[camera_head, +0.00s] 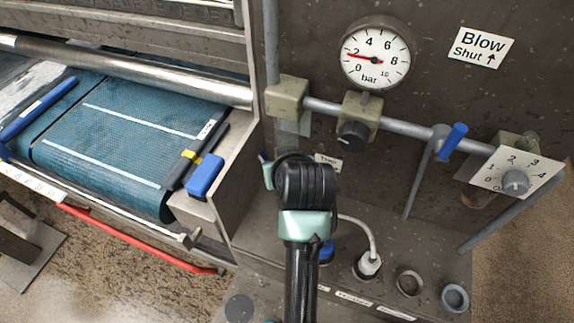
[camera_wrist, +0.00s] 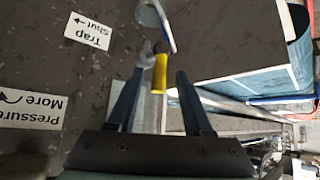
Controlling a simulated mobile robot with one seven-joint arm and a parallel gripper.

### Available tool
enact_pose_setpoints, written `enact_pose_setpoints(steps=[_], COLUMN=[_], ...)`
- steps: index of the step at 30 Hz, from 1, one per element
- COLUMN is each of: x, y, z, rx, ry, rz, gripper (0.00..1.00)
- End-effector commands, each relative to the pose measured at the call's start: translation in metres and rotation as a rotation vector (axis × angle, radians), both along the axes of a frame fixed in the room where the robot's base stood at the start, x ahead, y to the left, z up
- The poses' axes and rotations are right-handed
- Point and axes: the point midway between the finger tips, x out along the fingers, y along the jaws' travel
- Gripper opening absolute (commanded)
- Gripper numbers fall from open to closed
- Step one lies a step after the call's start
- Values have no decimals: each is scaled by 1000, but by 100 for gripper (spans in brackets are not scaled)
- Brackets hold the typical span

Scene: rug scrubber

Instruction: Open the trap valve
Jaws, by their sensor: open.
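The trap valve's yellow lever (camera_wrist: 160,73) shows in the wrist view, with a grey valve fitting (camera_wrist: 148,52) beside its upper end. My gripper (camera_wrist: 160,76) is open, with one finger on each side of the lever. The lever appears between the fingertips; I cannot tell whether either finger touches it. The label "Trap Shut" with an arrow (camera_wrist: 89,31) appears upside down on the panel. In the head view my arm hides the valve and fingertips; only part of the Trap label (camera_head: 328,161) shows.
The pressure gauge (camera_head: 376,54), black knob (camera_head: 352,135) and blue blow-valve handle (camera_head: 453,141) are above and right of my arm. A blue belt (camera_head: 115,130) lies left. A white cable plug (camera_head: 369,264) stands close right of my arm.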

Motion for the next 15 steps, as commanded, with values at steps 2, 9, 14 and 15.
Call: enact_pose_setpoints(steps=[2,9,14,15], x=[-11,-43,-59,-62], y=[-4,-12,-16,-17], z=[13,48,64,66], rx=[1,0,0,0], ry=[-5,-4,-3,-2], rz=[-2,0,-1,-1], gripper=[51,51,51,51])
